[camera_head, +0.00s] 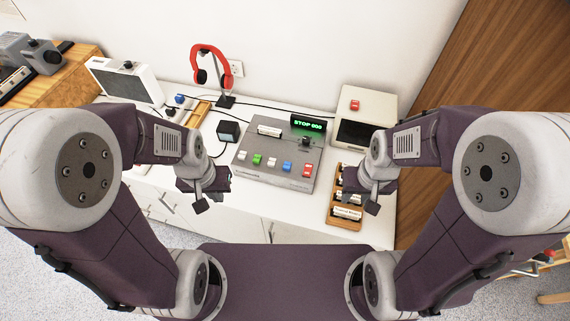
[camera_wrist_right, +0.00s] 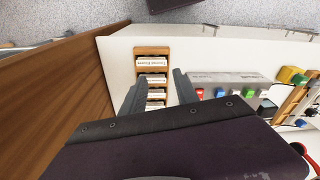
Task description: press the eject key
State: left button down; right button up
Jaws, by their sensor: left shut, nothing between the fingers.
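A grey deck (camera_head: 268,181) stands on the white counter, with a row of coloured keys along its front: white (camera_head: 243,155), green (camera_head: 257,159), white (camera_head: 272,163), blue (camera_head: 287,167) and red (camera_head: 308,170). The key labels are too small to read, so I cannot tell which is eject. A green display (camera_head: 308,124) on the deck reads STOP. My left gripper (camera_head: 203,200) is shut and empty, left of the deck. My right gripper (camera_head: 362,201) is right of the deck, over the cassette rack; its fingers are apart in the right wrist view (camera_wrist_right: 156,88).
A wooden rack (camera_head: 332,217) of cassettes lies right of the deck. A pale box (camera_head: 381,103) with a red button stands behind it. Red headphones (camera_head: 225,62) hang on a stand behind a small black box (camera_head: 229,130). A white speaker-like unit (camera_head: 142,88) is at left.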

dwell(0.3)
grip_shut()
dwell(1.6)
